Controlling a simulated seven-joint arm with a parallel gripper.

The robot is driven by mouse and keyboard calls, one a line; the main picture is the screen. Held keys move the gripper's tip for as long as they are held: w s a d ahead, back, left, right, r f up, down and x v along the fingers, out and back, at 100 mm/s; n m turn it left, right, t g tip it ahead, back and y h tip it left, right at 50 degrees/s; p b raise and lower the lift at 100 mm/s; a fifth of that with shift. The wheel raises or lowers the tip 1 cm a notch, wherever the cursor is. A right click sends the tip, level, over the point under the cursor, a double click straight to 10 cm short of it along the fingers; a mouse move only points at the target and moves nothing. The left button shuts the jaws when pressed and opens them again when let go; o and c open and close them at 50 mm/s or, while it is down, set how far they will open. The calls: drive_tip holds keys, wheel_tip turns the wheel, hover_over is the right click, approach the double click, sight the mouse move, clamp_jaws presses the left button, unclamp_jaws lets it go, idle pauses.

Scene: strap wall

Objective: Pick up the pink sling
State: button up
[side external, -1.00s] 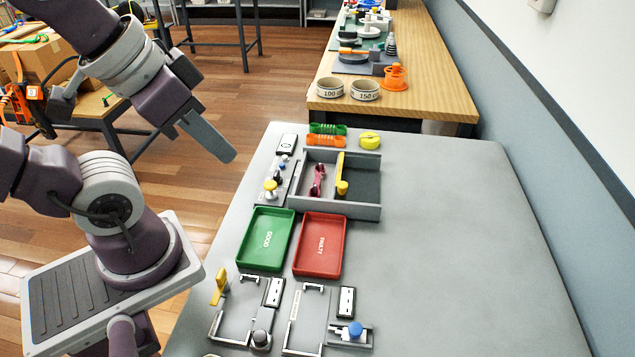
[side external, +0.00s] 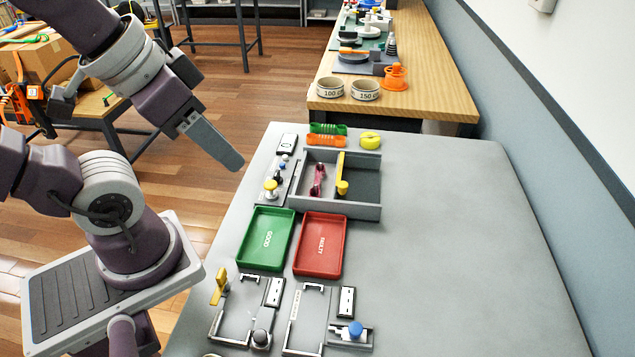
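A small dark pink item (side external: 318,180), which looks like the pink sling, lies in the left part of a grey open-topped box (side external: 340,206) on the grey table. A yellow upright bar with a knob (side external: 342,178) stands just right of it. My gripper (side external: 238,163) hangs in the air left of the table's far end, to the left of the box and apart from the pink item. Its fingers overlap in this view, so I cannot tell their opening. I see nothing held in it.
A green tray (side external: 243,237) and a red tray (side external: 342,245) lie in front of the box. Green and orange ribbed pieces (side external: 326,140) and a yellow round item (side external: 370,140) lie behind it. Knobbed panels stand left and in front. The table's right side is clear.

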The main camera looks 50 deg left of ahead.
drive_tip(key=n+g+y, duration=0.2)
drive_tip(key=n+g, duration=0.1)
drive_tip(key=n, duration=0.5)
hover_over(317, 179)
drive_tip(key=s+d, duration=0.3)
wheel_tip(317, 179, down, 15)
drive_tip(key=shift+n, duration=0.5)
drive_tip(key=x, duration=1.2)
drive_tip(key=shift+w+a+r, duration=0.1)
drive_tip(key=shift+a+r, duration=0.05)
drive_tip(key=shift+a, duration=0.15)
clamp_jaws()
